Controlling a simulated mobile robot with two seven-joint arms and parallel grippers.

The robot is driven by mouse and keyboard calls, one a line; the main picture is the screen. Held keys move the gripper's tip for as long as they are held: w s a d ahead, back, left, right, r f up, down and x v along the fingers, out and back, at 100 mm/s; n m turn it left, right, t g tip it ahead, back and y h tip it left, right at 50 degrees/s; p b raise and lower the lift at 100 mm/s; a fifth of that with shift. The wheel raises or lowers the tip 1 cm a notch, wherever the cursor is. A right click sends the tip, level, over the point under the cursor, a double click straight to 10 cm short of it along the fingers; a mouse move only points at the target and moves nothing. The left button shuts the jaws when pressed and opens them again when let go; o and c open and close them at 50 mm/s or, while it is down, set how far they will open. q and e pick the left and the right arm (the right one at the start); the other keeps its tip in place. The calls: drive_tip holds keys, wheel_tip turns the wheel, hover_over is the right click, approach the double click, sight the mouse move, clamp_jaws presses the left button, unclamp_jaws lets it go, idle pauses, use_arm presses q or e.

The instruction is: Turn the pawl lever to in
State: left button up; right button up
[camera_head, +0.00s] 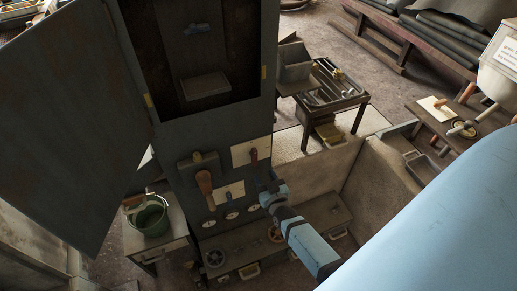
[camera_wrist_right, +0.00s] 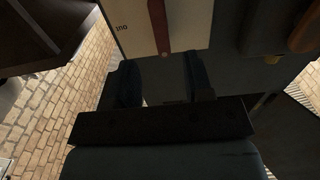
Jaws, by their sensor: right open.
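A cream label plate (camera_head: 251,150) is on the front of the dark cabinet, with a small dark red lever (camera_head: 253,156) on it, which I take to be the pawl lever. In the right wrist view the plate (camera_wrist_right: 190,22) shows upside-down lettering that looks like "out" at its left, and the red lever (camera_wrist_right: 158,22) points toward the gap between my fingers. My right gripper (camera_head: 271,188) is open just below and right of the plate. Its two dark fingers (camera_wrist_right: 162,80) show apart, with nothing seen between them. I cannot tell whether they touch the lever. My left gripper is out of view.
Left of the plate is a larger lever with a brown handle (camera_head: 205,184). A second pale plate (camera_head: 231,192), round gauges (camera_head: 232,214) and handwheels (camera_head: 215,258) sit lower. The cabinet door (camera_head: 65,115) stands open at left. A green bucket (camera_head: 150,220) stands on a side table.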

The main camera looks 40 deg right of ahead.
drive_tip(key=v, duration=0.5)
drive_tip(key=shift+a, duration=0.1)
idle(0.6)
drive_tip(key=s+a+r+n+g+y, duration=0.2)
drive_tip(key=s+a+n+g+y, duration=0.3)
drive_tip(key=s+a, duration=0.9)
drive_tip(key=g+y, duration=0.1)
drive_tip(key=y, duration=0.1)
drive_tip(key=shift+r+n+y, duration=0.3)
drive_tip(key=shift+r, duration=0.05)
